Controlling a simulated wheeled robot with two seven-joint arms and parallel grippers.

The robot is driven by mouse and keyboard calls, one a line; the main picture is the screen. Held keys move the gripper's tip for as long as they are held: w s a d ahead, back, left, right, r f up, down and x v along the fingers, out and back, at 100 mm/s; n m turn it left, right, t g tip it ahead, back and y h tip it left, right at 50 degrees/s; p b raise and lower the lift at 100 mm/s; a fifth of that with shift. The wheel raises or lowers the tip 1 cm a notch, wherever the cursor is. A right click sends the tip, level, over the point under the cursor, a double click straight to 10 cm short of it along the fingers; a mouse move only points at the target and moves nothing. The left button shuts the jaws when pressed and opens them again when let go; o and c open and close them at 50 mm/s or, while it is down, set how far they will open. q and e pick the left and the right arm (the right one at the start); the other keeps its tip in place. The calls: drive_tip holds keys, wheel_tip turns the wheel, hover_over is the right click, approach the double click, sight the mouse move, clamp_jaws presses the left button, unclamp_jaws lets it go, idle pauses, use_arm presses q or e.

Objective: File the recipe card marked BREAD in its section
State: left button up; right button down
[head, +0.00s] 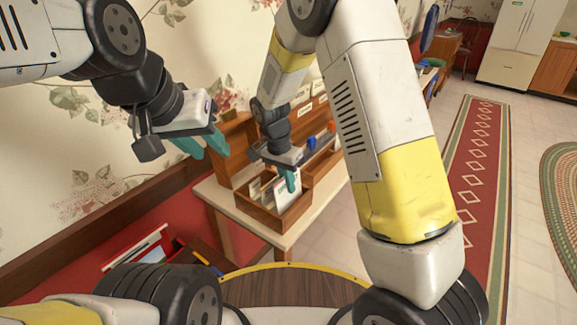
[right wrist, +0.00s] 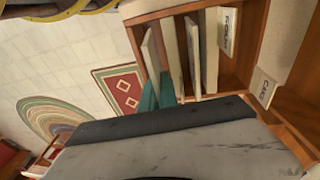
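A wooden card box (head: 262,212) with upright cards stands on a small pale table. My right gripper (head: 291,181) reaches down into its front section, with its teal fingertips among the cards. The right wrist view shows the fingers (right wrist: 159,95) close together at a pale card (right wrist: 153,52) with its edge to the camera; whether they grip it is unclear. Several cards stand beside it, one with dark lettering (right wrist: 229,30) that I cannot read surely. A label reading CAKE (right wrist: 262,88) is on the box's side. I cannot make out BREAD anywhere. My left gripper (head: 207,147) is open and empty, left of the box.
The wooden organizer's further sections (head: 322,150) continue behind the right gripper. A red container (head: 140,252) is at the lower left. A red runner rug (head: 480,190) lies on the tiled floor to the right. The floral wall is close behind the left gripper.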

drive_tip(key=shift+f, duration=1.5)
drive_tip(key=c, duration=1.6)
unclamp_jaws()
drive_tip(key=shift+o, duration=0.2)
drive_tip(key=shift+a, duration=0.1)
drive_tip(key=shift+w+a+r, duration=0.15)
drive_tip(key=shift+r, duration=0.4)
wheel_tip(320, 180, up, 7)
drive_tip(key=shift+s+a+f, duration=0.2)
drive_tip(key=shift+s+a, duration=0.1)
drive_tip(key=shift+a, duration=0.05)
